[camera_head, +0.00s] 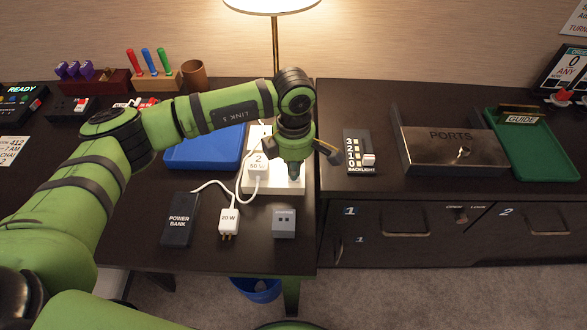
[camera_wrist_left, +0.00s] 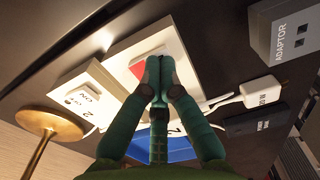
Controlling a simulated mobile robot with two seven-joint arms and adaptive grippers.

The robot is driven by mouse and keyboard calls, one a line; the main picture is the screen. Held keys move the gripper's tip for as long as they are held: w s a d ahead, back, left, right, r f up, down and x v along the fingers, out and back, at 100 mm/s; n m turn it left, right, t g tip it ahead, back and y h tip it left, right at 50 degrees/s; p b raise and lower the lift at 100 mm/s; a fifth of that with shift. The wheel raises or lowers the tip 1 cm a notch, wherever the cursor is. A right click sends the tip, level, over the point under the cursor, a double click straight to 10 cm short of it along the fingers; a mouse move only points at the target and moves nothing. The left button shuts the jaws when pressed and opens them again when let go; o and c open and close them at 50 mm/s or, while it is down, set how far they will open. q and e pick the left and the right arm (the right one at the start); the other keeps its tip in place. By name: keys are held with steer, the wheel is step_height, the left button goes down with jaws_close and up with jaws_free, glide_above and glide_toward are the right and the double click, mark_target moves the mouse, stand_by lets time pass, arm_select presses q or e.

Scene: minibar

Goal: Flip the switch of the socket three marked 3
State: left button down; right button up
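A white socket board (camera_head: 262,187) lies on the dark desk, partly hidden under my left arm. A white plug marked 2 (camera_head: 258,165) sits on it with a white cable. My left gripper (camera_head: 293,175) points down over the board's right side, its fingers closed together and empty. In the left wrist view, the closed fingertips (camera_wrist_left: 158,82) are at a white rocker switch (camera_wrist_left: 148,58) with a red part showing; contact cannot be told. A block with ON lettering (camera_wrist_left: 86,94) stands beside it. No mark 3 is readable. My right gripper is not in view.
A power bank (camera_head: 180,219), a 20 W charger (camera_head: 229,218) and a grey adaptor (camera_head: 284,223) lie in front of the board. A blue tray (camera_head: 190,153) is behind left. A backlight switch panel (camera_head: 358,153) and metal ports box (camera_head: 450,150) stand right.

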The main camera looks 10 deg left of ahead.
arm_select(q)
steer(key=shift+w+a+f+b, duration=0.15)
steer(key=shift+w+f+b, duration=0.2)
steer(key=shift+b, duration=0.25)
steer(key=shift+w, duration=0.15)
steer(key=r+p, duration=0.1)
steer(key=r, duration=0.2)
steer(key=r+p, duration=0.1)
steer(key=r, duration=0.1)
steer(key=shift+w+r+p, duration=0.15)
steer(key=shift+w+p, duration=0.2)
steer(key=shift+s+r+b, duration=0.25)
steer(key=shift+r+b, duration=0.45)
steer(key=shift+r, duration=0.1)
step_height(320, 180, up, 8)
steer(key=b, duration=0.1)
steer(key=shift+w+f, duration=0.1)
